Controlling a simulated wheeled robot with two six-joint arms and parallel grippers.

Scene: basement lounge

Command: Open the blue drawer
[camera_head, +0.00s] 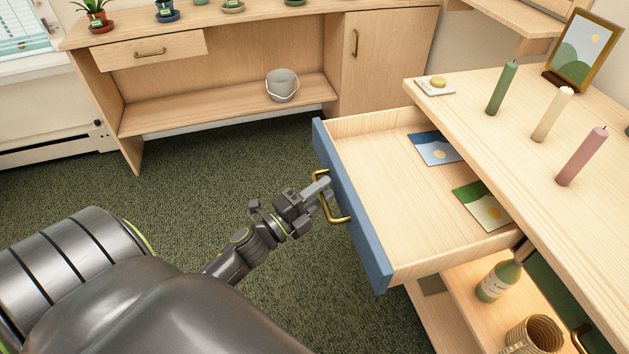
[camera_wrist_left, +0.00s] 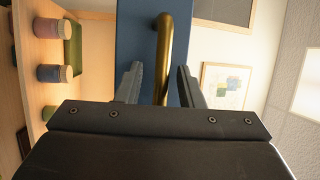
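The blue drawer (camera_head: 352,209) is pulled well out of the wooden cabinet, and its light wood inside shows. Two picture cards, one blue (camera_head: 436,148) and one green (camera_head: 482,205), lie in it. Its brass handle (camera_head: 338,219) is on the blue front. My left gripper (camera_head: 322,190) is at the handle. In the left wrist view the handle (camera_wrist_left: 164,50) stands between the two fingers of my left gripper (camera_wrist_left: 160,82), with a gap on each side. The fingers are apart and hold nothing. My right gripper is not in view.
The cabinet top (camera_head: 480,85) bears a green candle (camera_head: 502,88), a cream candle (camera_head: 552,114), a pink candle (camera_head: 582,157) and a picture frame (camera_head: 582,52). A bottle (camera_head: 499,281) and basket (camera_head: 534,335) are below. Green carpet (camera_head: 215,170) is clear left of the drawer.

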